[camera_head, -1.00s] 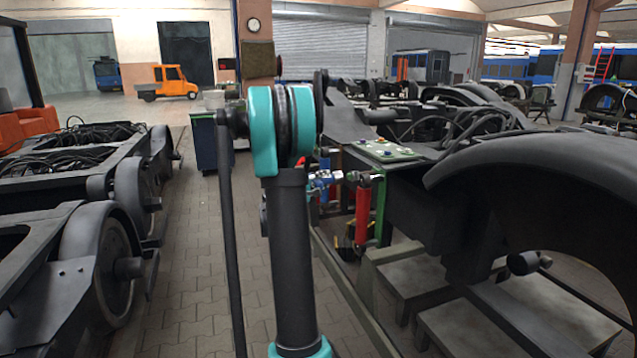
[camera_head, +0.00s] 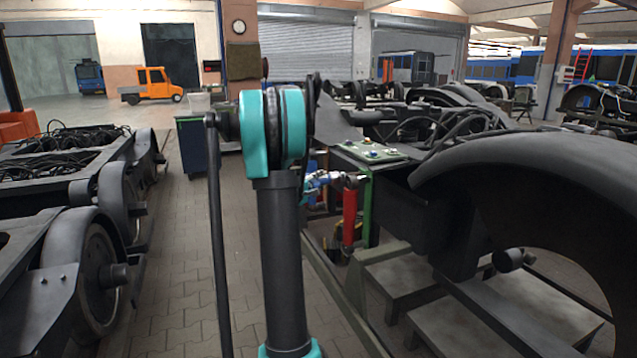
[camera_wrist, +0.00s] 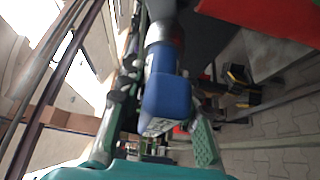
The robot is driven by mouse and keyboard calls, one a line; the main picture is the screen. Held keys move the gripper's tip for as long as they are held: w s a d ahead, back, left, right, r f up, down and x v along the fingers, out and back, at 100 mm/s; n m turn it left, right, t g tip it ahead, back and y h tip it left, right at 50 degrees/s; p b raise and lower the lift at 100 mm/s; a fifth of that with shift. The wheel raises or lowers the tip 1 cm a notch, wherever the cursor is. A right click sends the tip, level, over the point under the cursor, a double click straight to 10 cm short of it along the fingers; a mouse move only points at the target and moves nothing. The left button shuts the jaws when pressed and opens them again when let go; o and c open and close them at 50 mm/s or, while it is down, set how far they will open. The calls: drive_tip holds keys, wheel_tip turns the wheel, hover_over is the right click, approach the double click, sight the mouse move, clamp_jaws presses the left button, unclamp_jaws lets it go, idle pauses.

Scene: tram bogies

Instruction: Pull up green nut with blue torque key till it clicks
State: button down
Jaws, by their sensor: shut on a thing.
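The blue torque key (camera_wrist: 167,98) lies between the fingers of my gripper (camera_wrist: 165,132) in the wrist view, and the gripper is shut on it. Its silver neck (camera_wrist: 164,32) points toward the top of that view. In the head view a blue and silver tool part (camera_head: 318,182) shows just right of my arm, beside the top of a red cylinder (camera_head: 349,215). I cannot tell whether it touches it. My arm hides most of the gripper there. I cannot make out the green nut in either view.
A dark bogie with a large curved guard (camera_head: 540,165) fills the right. A green panel with knobs (camera_head: 370,151) sits beside it. Grey steps (camera_head: 410,285) stand below. Another bogie (camera_head: 85,270) is at left, with a paved aisle (camera_head: 170,290) between.

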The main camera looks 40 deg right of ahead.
drive_tip(key=shift+m+h, duration=0.5)
drive_tip(key=shift+m, duration=0.4)
drive_tip(key=shift+m+h, duration=0.6)
drive_tip(key=shift+m, duration=0.3)
drive_tip(key=shift+m+h, duration=0.6)
drive_tip(key=shift+m, duration=0.5)
drive_tip(key=shift+a, duration=0.1)
drive_tip(key=shift+w+a, duration=0.25)
drive_tip(key=shift+a, duration=0.7)
drive_tip(key=shift+w+a, duration=0.25)
drive_tip(key=shift+a, duration=0.65)
drive_tip(key=shift+w+a, duration=0.25)
drive_tip(key=shift+a, duration=0.7)
